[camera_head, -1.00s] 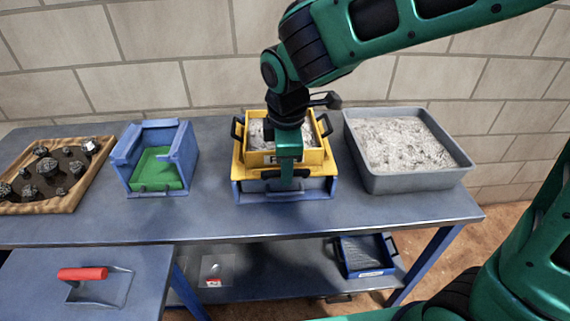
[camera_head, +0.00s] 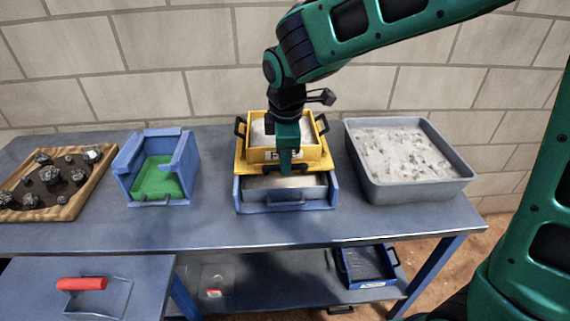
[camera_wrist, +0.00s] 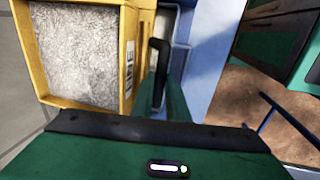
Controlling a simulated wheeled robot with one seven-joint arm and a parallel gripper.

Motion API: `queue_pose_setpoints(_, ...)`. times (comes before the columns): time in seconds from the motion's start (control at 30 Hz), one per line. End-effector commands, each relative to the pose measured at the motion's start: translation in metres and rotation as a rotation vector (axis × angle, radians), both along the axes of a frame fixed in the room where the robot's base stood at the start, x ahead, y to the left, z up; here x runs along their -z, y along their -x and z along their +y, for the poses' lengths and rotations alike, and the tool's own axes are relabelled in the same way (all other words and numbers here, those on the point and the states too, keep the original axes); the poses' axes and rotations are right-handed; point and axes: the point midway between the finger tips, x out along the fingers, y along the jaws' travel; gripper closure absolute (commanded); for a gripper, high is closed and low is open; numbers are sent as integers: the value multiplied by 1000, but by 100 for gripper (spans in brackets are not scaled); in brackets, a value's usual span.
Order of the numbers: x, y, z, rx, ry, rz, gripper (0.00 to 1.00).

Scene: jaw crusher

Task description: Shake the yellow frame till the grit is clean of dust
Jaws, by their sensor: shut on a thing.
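The yellow frame (camera_head: 310,155) sits over a blue open box (camera_head: 262,205), set toward the wall, so the front of the box shows from above. Pale grey, grainy grit (camera_head: 265,132) lies in the frame; the wrist view shows it closer (camera_wrist: 75,50). I cannot tell how much dust is in it. My gripper (camera_head: 286,170) points down at the frame's front side and is shut on its black front handle (camera_wrist: 159,70). A grey, dusty-looking layer (camera_head: 285,181) shows inside the blue box. The gripper hides part of the frame's front.
A grey tub (camera_head: 415,193) of grey material stands right. A blue box with a green inside (camera_head: 157,180) stands left, then a wooden tray of dark rocks (camera_head: 75,205). A red-handled tool (camera_head: 82,284) lies on the lower left table. A blue tray (camera_head: 368,265) sits on the shelf below.

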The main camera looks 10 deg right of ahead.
Motion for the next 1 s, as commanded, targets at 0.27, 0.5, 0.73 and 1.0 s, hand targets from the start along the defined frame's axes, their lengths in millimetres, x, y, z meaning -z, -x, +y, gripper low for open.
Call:
queue_pose_setpoints(0.27,-1,0,0,-1,-1,-2,68)
queue_pose_setpoints(0.5,-1,0,0,-1,-1,-1,68)
queue_pose_setpoints(0.73,-24,4,1,-2,-3,-5,68)
queue_pose_setpoints(1.0,-73,13,2,-1,-3,-5,68)
